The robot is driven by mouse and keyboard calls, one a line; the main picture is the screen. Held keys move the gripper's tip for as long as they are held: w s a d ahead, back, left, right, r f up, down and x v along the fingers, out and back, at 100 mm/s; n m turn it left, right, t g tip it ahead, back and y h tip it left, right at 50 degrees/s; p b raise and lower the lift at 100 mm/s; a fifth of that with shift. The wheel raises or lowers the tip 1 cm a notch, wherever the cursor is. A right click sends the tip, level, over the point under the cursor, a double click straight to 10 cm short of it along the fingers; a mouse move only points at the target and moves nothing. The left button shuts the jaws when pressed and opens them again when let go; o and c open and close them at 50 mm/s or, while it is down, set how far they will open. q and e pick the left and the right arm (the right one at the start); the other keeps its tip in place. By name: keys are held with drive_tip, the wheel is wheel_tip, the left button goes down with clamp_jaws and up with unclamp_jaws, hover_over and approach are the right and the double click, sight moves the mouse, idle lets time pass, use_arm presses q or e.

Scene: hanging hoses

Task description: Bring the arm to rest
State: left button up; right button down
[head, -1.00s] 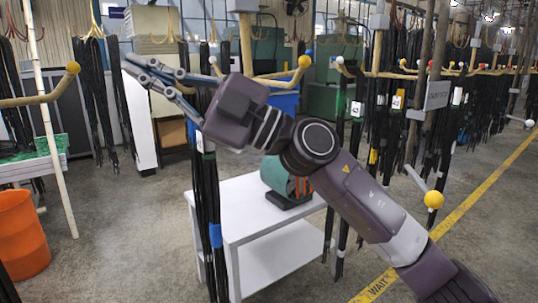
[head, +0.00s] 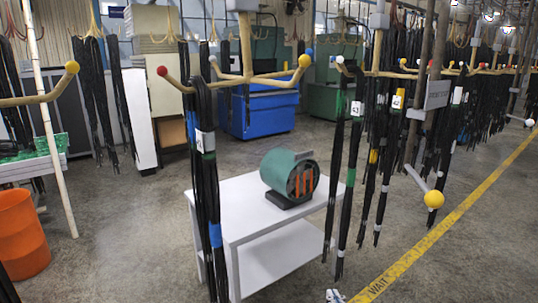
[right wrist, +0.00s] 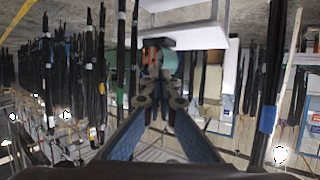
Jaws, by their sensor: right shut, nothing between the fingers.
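My right gripper (head: 335,296) shows only as a small tip at the bottom edge of the head view, in front of the white cart. In the right wrist view its two blue fingers (right wrist: 160,85) run together at their tips; it is shut and empty. My right arm is otherwise out of the head view. My left gripper is in neither view. A bundle of black hoses (head: 207,185) with white and blue bands hangs from the wooden hook rack (head: 246,79), apart from my right gripper.
A white cart (head: 262,222) carries a green round machine (head: 290,175). More hoses (head: 345,170) hang to the right. A yellow-ball hook (head: 433,199) sticks out at the right. An orange bin (head: 20,235) stands at the left. Floor beside the yellow line is clear.

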drive_tip(key=s+d+f+n+g, duration=0.1)
drive_tip(key=s+d+f+g, duration=0.15)
drive_tip(key=s+f, duration=0.55)
drive_tip(key=s+d+f+g, duration=0.1)
drive_tip(key=s+f+g, duration=0.35)
drive_tip(key=s, duration=0.75)
drive_tip(key=s+d+f+n+g, duration=0.1)
drive_tip(key=s+d+f+g, duration=0.15)
drive_tip(key=s+f, duration=0.55)
drive_tip(key=s+f+g, duration=0.1)
drive_tip(key=s+f, duration=0.1)
drive_tip(key=f, duration=1.1)
drive_tip(key=s+f+g, duration=0.1)
drive_tip(key=s+f, duration=0.1)
drive_tip(key=f, duration=1)
drive_tip(key=s+d+f+g, duration=0.1)
drive_tip(key=s+d+f, duration=0.1)
drive_tip(key=s+f, duration=1.3)
drive_tip(key=shift+s+d+f, duration=0.2)
drive_tip(key=shift+s+f, duration=0.05)
drive_tip(key=shift+s, duration=0.45)
